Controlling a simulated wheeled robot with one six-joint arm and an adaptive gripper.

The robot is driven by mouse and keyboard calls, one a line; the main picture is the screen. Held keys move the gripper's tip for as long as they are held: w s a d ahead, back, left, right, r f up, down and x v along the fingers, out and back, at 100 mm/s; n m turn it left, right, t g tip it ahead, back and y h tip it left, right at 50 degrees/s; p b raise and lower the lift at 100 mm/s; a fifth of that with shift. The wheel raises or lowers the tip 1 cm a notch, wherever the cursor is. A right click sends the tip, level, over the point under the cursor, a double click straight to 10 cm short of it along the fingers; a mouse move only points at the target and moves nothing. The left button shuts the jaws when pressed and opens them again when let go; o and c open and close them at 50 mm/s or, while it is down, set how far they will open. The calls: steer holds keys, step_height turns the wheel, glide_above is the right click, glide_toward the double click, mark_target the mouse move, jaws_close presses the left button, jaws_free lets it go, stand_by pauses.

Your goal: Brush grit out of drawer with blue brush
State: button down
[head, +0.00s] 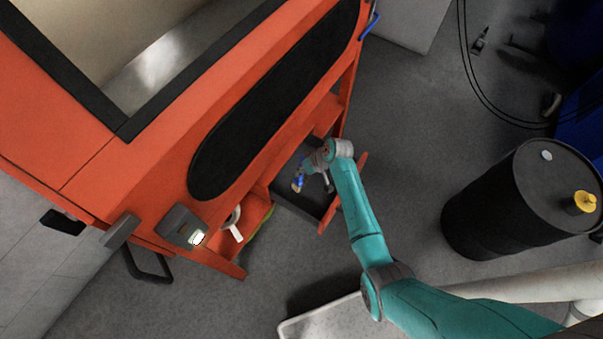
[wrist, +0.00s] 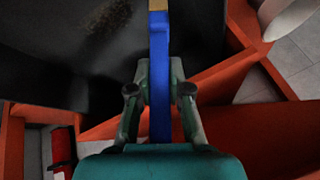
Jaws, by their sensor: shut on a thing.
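The blue brush (wrist: 160,65) is held in my gripper (wrist: 160,90), which is shut on its handle, as the wrist view shows. The brush points away from the gripper, with a tan part at its far end at the top edge. In the head view the blue brush (head: 299,180) shows small at the end of my arm, over the drawer. The open drawer (head: 325,219) has a dark inside and an orange front. Brownish grit (wrist: 108,18) lies on the dark drawer floor, left of the brush. I cannot tell whether the bristles touch the floor.
The orange machine (head: 150,160) stands over the drawer, with an orange shelf (head: 262,207) holding a white item (head: 234,222) beside it. A black drum (head: 500,205) with a yellow cap stands at right. Grey floor between them is clear.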

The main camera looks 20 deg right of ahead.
steer(key=shift+r, duration=0.65)
steer(key=shift+r, duration=0.1)
steer(key=shift+r, duration=1.45)
steer(key=shift+s, duration=0.1)
